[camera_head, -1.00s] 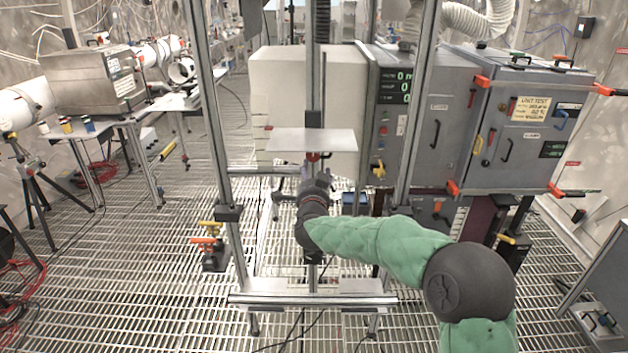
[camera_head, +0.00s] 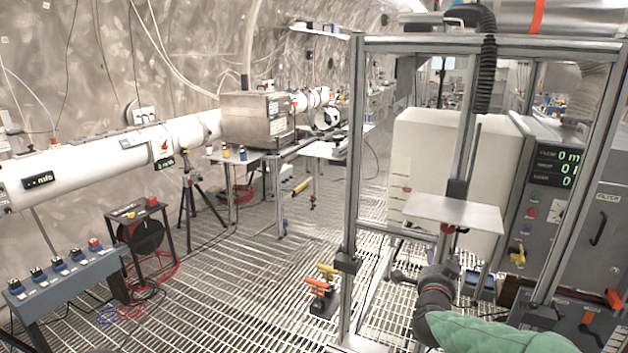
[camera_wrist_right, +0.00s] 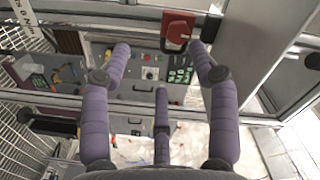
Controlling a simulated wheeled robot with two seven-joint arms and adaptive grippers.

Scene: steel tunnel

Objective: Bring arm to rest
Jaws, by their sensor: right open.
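My right arm, in a green sleeve (camera_head: 500,335), reaches in from the bottom right of the head view. Its dark right gripper (camera_head: 440,272) is inside the metal frame (camera_head: 352,190), below the flat light plate (camera_head: 455,212). In the right wrist view the purple-grey fingers of the right gripper (camera_wrist_right: 160,62) are spread apart with nothing between them. A red block with a dark loop (camera_wrist_right: 178,28) lies beyond the fingertips, apart from them as far as I can tell. The fingertips are hard to make out in the head view. My left gripper is not in view.
The frame's posts and bars stand close around the right arm. A grey cabinet (camera_head: 545,205) and a big pale box (camera_head: 425,150) stand behind. Orange-handled fittings (camera_head: 320,286) sit left of the frame. The grated floor (camera_head: 235,290) at left is open.

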